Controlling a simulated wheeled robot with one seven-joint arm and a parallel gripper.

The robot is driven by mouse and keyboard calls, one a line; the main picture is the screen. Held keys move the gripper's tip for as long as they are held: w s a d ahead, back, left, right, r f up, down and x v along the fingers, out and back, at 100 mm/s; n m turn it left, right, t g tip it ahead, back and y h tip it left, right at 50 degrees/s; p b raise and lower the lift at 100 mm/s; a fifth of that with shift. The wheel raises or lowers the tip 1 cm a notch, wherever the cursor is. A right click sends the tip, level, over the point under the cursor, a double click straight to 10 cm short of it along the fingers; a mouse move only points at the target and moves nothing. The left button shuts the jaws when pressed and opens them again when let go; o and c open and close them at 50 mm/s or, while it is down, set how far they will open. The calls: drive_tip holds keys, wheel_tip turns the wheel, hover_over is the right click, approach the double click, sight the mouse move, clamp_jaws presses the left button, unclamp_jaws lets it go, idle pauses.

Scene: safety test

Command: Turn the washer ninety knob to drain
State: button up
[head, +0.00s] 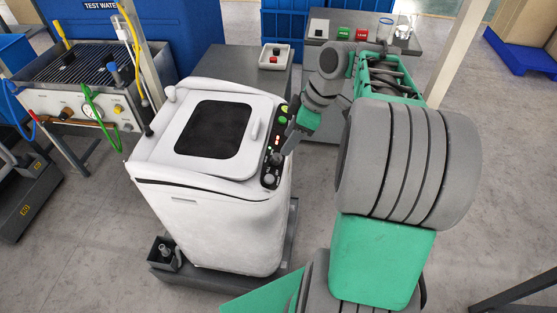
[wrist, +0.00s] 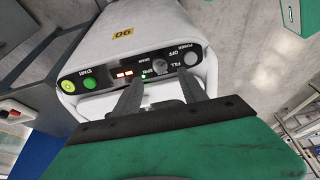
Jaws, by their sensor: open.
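The washer (head: 185,215) is a white top-loader with a dark lid window. In the wrist view, its white body (wrist: 150,32) carries an upside-down yellow 90 tag. Its dark control panel (wrist: 210,54) has a grey round knob (wrist: 160,66) with OFF, FILL, SPIN and DRAIN around it. The knob's pointer direction is too small to tell. My gripper (wrist: 161,76) is open, with one finger on either side of the knob. Contact cannot be told. In the head view, my gripper (head: 283,152) reaches the panel from the right and partly hides the knob.
The panel also has a grey POWER button (wrist: 192,57), a red display (wrist: 125,74) and a green START button (wrist: 90,83). A test-water bench (head: 75,85) with hoses stands left. A grey table (head: 395,45) with red and green blocks stands behind.

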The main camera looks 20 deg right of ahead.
sight(278, 156)
drive_tip(key=x, duration=0.7)
drive_tip(key=shift+w+a+f, duration=0.1)
drive_tip(key=shift+a+f, duration=0.1)
drive_tip(key=shift+f, duration=0.05)
clamp_jaws()
